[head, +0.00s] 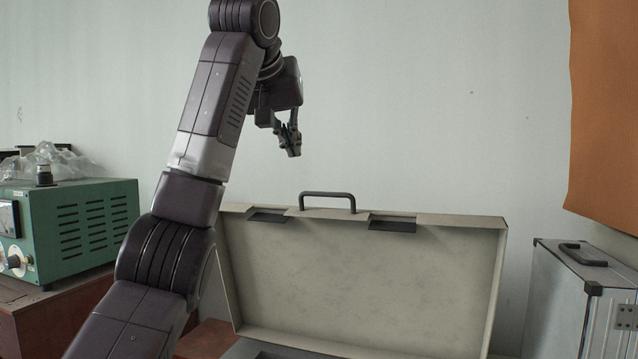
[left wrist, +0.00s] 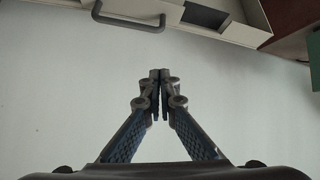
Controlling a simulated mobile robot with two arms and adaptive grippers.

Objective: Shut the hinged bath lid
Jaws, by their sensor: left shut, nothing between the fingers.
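The hinged lid (head: 360,280) stands open and upright, a pale beige shallow box with its hollow inside facing me. A dark handle (head: 327,196) and two dark latch plates sit on its top edge. My left gripper (head: 291,150) is shut and empty, above the lid's top edge and a little left of the handle, apart from both. In the left wrist view the shut fingertips (left wrist: 160,76) point toward the lid edge (left wrist: 185,30) and its handle (left wrist: 128,22), with a gap between. The bath below the lid shows only as a sliver at the bottom. My right gripper is not in view.
A green instrument box (head: 75,225) stands on a reddish-brown surface at the left, with a clear plastic bag (head: 50,160) behind it. A silver case (head: 575,300) stands at the right. An orange panel (head: 605,110) hangs on the pale wall behind.

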